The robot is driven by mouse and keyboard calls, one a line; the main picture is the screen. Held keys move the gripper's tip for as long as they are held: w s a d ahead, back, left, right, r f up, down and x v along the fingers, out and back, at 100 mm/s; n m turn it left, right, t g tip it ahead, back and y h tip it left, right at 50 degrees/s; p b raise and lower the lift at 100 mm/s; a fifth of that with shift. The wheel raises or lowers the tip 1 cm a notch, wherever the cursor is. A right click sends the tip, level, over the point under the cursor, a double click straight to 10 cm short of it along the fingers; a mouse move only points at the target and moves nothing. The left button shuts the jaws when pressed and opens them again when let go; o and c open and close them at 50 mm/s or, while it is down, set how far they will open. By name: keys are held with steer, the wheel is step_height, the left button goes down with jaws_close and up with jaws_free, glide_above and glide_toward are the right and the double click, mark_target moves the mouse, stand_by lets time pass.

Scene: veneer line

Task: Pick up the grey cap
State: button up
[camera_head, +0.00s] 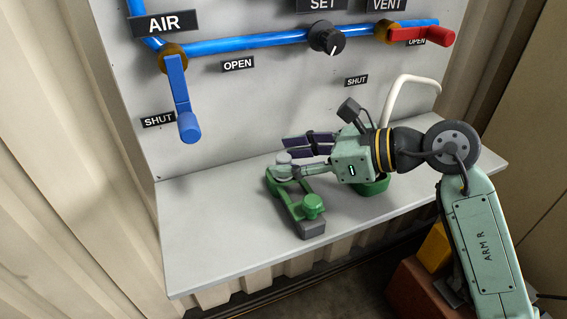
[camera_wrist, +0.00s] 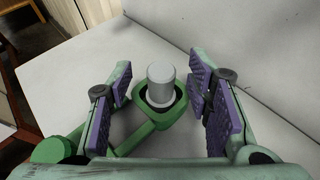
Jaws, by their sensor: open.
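The grey cap (camera_wrist: 161,80) is a short, light grey cylinder. It stands upright in the square green socket (camera_wrist: 163,112) of a green fixture. In the head view the cap (camera_head: 283,159) is at the far left end of this green fixture (camera_head: 293,198) on the shelf. My gripper (camera_head: 300,157) is open, coming in low from the right. In the wrist view my gripper (camera_wrist: 160,84) has its purple-padded fingers to either side of the cap, with clear gaps and no contact visible.
The fixture's near end carries a round green knob (camera_head: 312,204). A green container (camera_head: 374,188) sits on the shelf, partly behind my gripper. The panel behind has a blue lever (camera_head: 181,100), a black dial (camera_head: 326,38) and a red lever (camera_head: 434,35). The shelf's left part (camera_head: 210,220) is clear.

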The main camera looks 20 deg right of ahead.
steer(key=shift+x, duration=1)
jaws_close()
